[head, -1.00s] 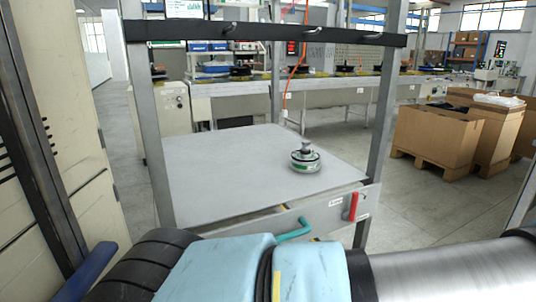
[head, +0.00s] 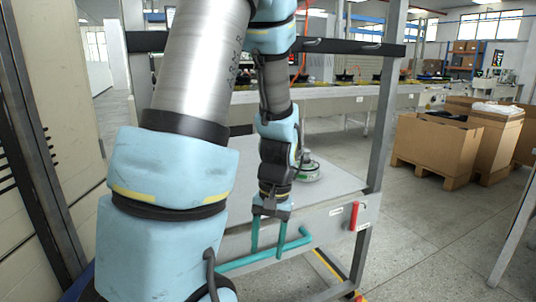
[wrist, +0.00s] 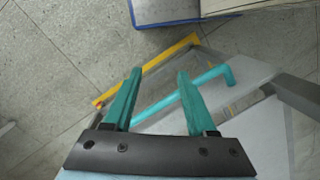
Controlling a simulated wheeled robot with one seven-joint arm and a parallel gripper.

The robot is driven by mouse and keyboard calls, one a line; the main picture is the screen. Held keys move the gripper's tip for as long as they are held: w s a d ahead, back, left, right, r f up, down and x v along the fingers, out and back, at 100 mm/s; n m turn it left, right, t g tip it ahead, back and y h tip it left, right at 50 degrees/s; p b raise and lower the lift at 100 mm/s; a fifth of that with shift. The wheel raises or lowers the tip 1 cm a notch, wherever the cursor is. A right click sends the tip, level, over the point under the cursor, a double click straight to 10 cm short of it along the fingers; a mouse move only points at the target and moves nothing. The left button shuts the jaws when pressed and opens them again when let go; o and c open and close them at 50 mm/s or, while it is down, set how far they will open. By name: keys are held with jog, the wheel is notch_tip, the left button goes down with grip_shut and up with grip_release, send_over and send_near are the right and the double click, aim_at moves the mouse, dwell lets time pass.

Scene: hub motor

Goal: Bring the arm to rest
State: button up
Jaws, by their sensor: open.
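My arm reaches up and over in the head view, and its end hangs down at the front of the grey bench (head: 345,180). My gripper (head: 266,255) points downward with its two teal fingers apart and nothing held. The fingers also show in the wrist view (wrist: 159,72), spread wide. A teal bar handle (head: 300,240) on the bench front lies close by the fingers; in the wrist view the handle (wrist: 218,77) passes behind the right finger. I cannot tell whether they touch. The hub motor (head: 310,172) stands on the bench, partly hidden by my arm.
A red handle (head: 353,216) is on the bench front to the right. Grey posts (head: 385,110) and a dark crossbar with hooks (head: 350,46) frame the bench. A tall cabinet (head: 62,130) stands left. Cardboard boxes (head: 435,145) stand right, with open floor before them.

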jog(key=a+r+n+t+h, duration=0.1)
jog(key=a+r+n+t, duration=0.15)
jog(key=a+r, duration=0.4)
notch_tip(320, 180, up, 14)
jog(key=m+p, duration=0.1)
jog(key=p, duration=1.3)
jog(key=shift+w, duration=0.4)
